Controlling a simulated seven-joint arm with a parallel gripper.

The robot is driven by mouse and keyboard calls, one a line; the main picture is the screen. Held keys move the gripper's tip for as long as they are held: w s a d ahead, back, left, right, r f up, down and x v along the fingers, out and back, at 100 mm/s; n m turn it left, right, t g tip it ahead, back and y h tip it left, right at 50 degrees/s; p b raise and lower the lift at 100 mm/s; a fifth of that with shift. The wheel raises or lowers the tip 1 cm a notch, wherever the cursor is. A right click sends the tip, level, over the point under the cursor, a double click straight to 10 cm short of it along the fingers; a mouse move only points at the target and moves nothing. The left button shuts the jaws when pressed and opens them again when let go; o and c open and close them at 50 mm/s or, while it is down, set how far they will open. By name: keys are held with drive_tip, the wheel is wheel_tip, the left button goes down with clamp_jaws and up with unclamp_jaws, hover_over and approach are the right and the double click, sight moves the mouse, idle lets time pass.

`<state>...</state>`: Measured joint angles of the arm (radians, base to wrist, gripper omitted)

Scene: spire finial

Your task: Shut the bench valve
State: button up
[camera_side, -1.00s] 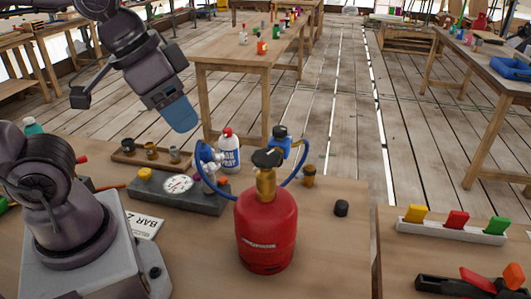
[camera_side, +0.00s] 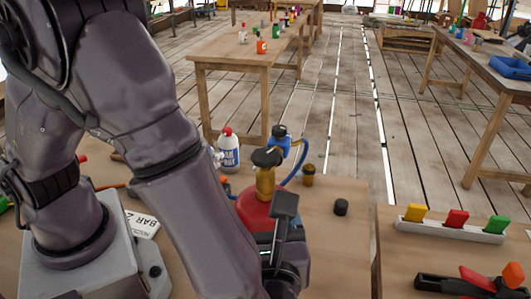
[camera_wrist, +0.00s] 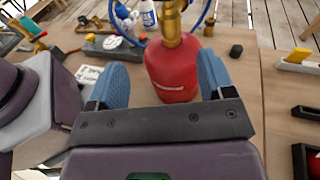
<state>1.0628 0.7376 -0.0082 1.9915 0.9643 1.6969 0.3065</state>
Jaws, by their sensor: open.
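A red gas cylinder (camera_side: 250,208) stands upright on the bench, with a brass valve body (camera_side: 265,180) and a black knob (camera_side: 267,157) on top. A blue regulator (camera_side: 280,142) and blue hose join it. The wrist view also shows the cylinder (camera_wrist: 172,75) and brass body (camera_wrist: 171,28); the knob is out of that frame. My gripper (camera_wrist: 164,60) is open, its two blue fingers on either side of the cylinder in that picture; whether it touches is unclear. A gauge block (camera_wrist: 112,44) with a blue fitting (camera_wrist: 123,16) lies beyond. I cannot tell which valve is the bench valve.
A rack (camera_side: 452,230) with coloured clips is farther right. Bench between cap and cylinder is bare.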

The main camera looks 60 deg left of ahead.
sight(266, 163)
drive_tip(key=shift+m+t+y, duration=0.3)
drive_tip(key=shift+t+y, duration=0.1)
drive_tip(key=shift+t, duration=0.2)
drive_tip(key=r+x, duration=0.1)
drive_tip(key=x, duration=0.7)
drive_tip(key=w+r+x, duration=0.1)
drive_tip(key=x, duration=0.4)
drive_tip(key=shift+d+r, duration=0.25)
drive_tip(key=shift+r, duration=0.05)
drive_tip(key=c, duration=0.9)
